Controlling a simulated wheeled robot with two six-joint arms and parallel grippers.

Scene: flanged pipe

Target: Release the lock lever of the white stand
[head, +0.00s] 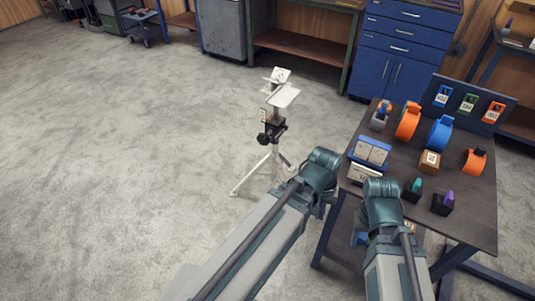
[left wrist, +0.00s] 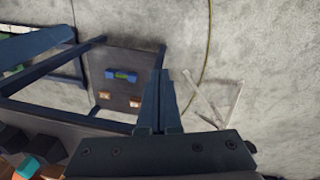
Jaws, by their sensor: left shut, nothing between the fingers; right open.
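The white stand (head: 283,97) stands on the floor left of the workbench, with a flat white top and splayed tripod legs. A black clamp with a dark knob (head: 263,138) sits on its column; I cannot tell which part is the lock lever. White legs (left wrist: 215,100) show on the floor in the left wrist view. My left gripper (left wrist: 162,75) is shut and empty, apart from the stand. In the head view my left wrist (head: 320,172) is to the stand's right and nearer me. My right gripper (head: 383,195) is over the workbench's near left part, its fingers hidden.
The dark workbench (head: 470,217) at right carries orange and blue rings, small blocks and a tagged rack (head: 468,103). Its lower shelf (left wrist: 125,58) holds a blue-green item and brown blocks. A blue drawer cabinet (head: 395,60) stands behind. Floor left of the stand is clear.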

